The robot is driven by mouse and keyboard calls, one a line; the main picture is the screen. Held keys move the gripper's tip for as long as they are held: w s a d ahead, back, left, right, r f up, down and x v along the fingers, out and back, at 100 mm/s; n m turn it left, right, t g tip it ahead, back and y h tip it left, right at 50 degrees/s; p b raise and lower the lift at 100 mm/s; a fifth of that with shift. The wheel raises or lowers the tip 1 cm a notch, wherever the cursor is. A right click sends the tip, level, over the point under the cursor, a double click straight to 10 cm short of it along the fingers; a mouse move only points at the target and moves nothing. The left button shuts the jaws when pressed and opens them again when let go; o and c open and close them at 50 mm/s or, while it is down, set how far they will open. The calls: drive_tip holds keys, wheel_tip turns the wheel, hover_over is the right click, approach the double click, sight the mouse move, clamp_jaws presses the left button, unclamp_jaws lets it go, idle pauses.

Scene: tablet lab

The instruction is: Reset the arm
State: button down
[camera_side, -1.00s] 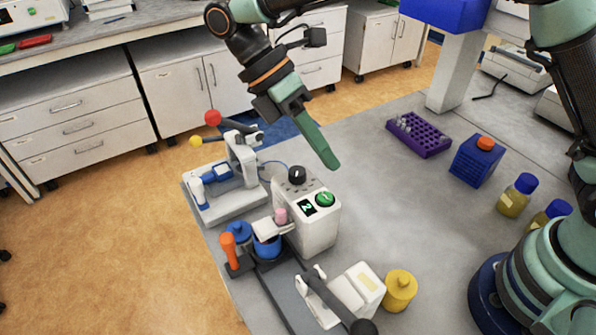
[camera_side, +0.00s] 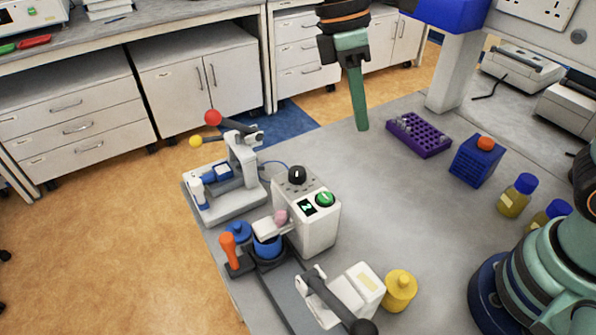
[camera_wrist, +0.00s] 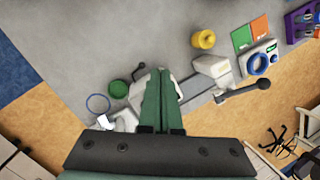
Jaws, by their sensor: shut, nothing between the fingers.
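My gripper (camera_side: 361,128) hangs nearly straight down above the grey bench, at the top middle of the side view. Its two green fingers are together with nothing between them. In the wrist view the closed fingers (camera_wrist: 161,72) point out over the bench and hide part of the equipment behind them. My gripper is apart from everything on the bench, left of the purple tube rack (camera_side: 419,135).
A white control box (camera_side: 318,228) with a green button stands mid-bench. A lever press (camera_side: 240,165) is left of it. A blue box (camera_side: 474,165) and yellow bottles (camera_side: 516,196) stand right. A yellow weight (camera_side: 399,291) is in front. The bench centre is clear.

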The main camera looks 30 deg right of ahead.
drive_tip(key=s+d+r+m+t+y, duration=0.1)
drive_tip(key=s+d+m+t, duration=0.2)
drive_tip(key=d+m+t, duration=0.5)
drive_tip(key=d+m, duration=0.3)
drive_tip(key=d, duration=0.3)
drive_tip(key=shift+s+d+r+m+t, duration=0.2)
drive_tip(key=shift+s+m+t, duration=0.1)
drive_tip(key=shift+t, duration=0.1)
